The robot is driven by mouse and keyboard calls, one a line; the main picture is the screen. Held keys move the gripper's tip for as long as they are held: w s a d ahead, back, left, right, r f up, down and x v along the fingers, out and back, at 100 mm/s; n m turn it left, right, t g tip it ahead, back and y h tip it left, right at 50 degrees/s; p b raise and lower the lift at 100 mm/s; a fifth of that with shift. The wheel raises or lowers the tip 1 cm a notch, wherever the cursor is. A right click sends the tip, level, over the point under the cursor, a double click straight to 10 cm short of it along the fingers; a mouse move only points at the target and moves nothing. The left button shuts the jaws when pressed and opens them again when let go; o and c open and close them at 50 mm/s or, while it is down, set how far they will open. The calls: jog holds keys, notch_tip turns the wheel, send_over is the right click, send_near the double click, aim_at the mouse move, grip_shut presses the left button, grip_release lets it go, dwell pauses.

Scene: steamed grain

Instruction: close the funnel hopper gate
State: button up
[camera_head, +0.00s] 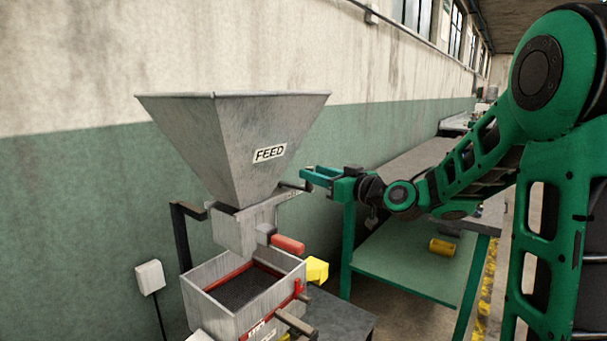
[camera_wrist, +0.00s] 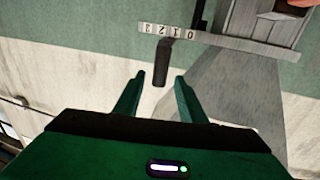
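The grey funnel hopper (camera_head: 240,140), labelled FEED, stands left of centre in the head view. Its neck (camera_head: 243,230) shows below the cone. A strip with marks (camera_wrist: 215,36) runs out from the neck, and a dark handle (camera_wrist: 162,60) sticks out at it. The handle also shows in the head view (camera_head: 294,186). My gripper (camera_head: 306,176) is open and empty, just right of the cone by the handle. In the wrist view the handle's end appears between my fingertips (camera_wrist: 160,78), apart from both; its depth is unclear. The gate plate itself is hidden.
A box of dark grain (camera_head: 245,288) with a red inner rim sits under the neck. A red grip (camera_head: 288,244) and a yellow part (camera_head: 317,269) stick out there. A green bench (camera_head: 405,262) with a yellow cylinder (camera_head: 442,247) stands behind my arm. The wall is close behind the hopper.

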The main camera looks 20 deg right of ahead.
jog(key=shift+v, duration=1.9)
